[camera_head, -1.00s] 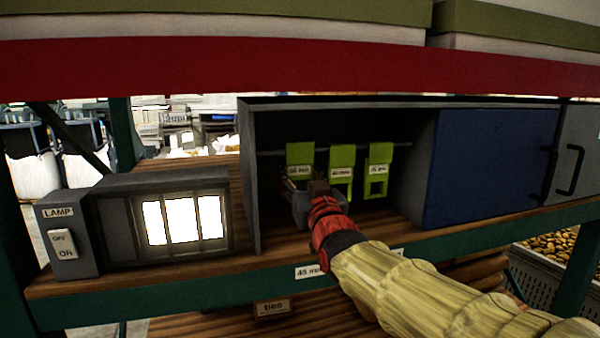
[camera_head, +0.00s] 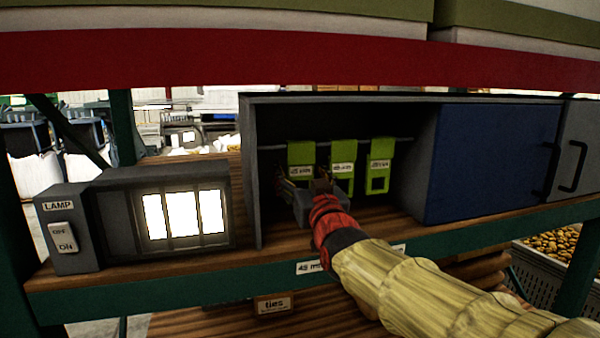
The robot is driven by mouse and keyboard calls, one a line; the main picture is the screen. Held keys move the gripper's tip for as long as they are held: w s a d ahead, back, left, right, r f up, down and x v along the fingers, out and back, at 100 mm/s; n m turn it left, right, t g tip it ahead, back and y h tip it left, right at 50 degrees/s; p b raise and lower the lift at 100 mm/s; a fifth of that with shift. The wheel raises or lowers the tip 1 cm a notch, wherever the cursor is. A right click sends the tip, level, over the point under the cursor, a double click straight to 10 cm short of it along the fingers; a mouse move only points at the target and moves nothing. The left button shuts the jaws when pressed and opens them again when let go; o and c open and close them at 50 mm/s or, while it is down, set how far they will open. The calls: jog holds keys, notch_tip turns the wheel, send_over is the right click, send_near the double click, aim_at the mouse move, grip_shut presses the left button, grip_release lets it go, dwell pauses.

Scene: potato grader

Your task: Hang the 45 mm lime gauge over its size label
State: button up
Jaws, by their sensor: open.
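Three lime gauges hang side by side from a thin rail in the open dark cabinet: a left one (camera_head: 301,151), a middle one (camera_head: 342,153) and a right one (camera_head: 379,150). Each bears a small white tag, too blurred to read surely. My gripper (camera_head: 299,178) is open at the left gauge, hiding its lower part. I cannot tell whether it touches the gauge. A white label (camera_head: 309,267) on the green shelf edge below seems to read 45 mm. My arm covers its right end. Another white label shows partly beyond the arm.
A lamp box (camera_head: 140,215) with a lit panel and a switch stands left of the cabinet (camera_head: 250,180). A blue panel (camera_head: 490,160) and a grey door with a dark handle close off the right. A red beam (camera_head: 220,65) crosses above. Wooden shelf shows in front of the cabinet.

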jog(key=shift+s, duration=0.1)
jog(key=v, duration=1.2)
jog(key=s+f+g+h, duration=0.1)
jog(key=s+f+g, duration=0.15)
jog(key=f, duration=0.65)
jog(key=s+f+g+h, duration=0.1)
jog(key=f+g, duration=0.3)
jog(key=f, duration=0.5)
jog(key=s+d+f+m+g+h+b, duration=0.1)
jog(key=s+d+f+b, duration=0.4)
jog(key=f, duration=0.6)
jog(key=s+d+f+m+g+h+b, duration=0.1)
jog(key=s+d+f+g+b, duration=0.2)
jog(key=s+d+f+b, duration=0.2)
jog(key=s+d+f+m+g+h+b, duration=0.1)
jog(key=s+d+f+g+b, duration=0.2)
jog(key=s+d+f+b, duration=0.3)
jog(key=s+f+b, duration=0.4)
jog(key=s+f, duration=0.3)
jog(key=f, duration=0.3)
jog(key=shift+f+h, duration=0.3)
jog(key=shift+c, duration=0.6)
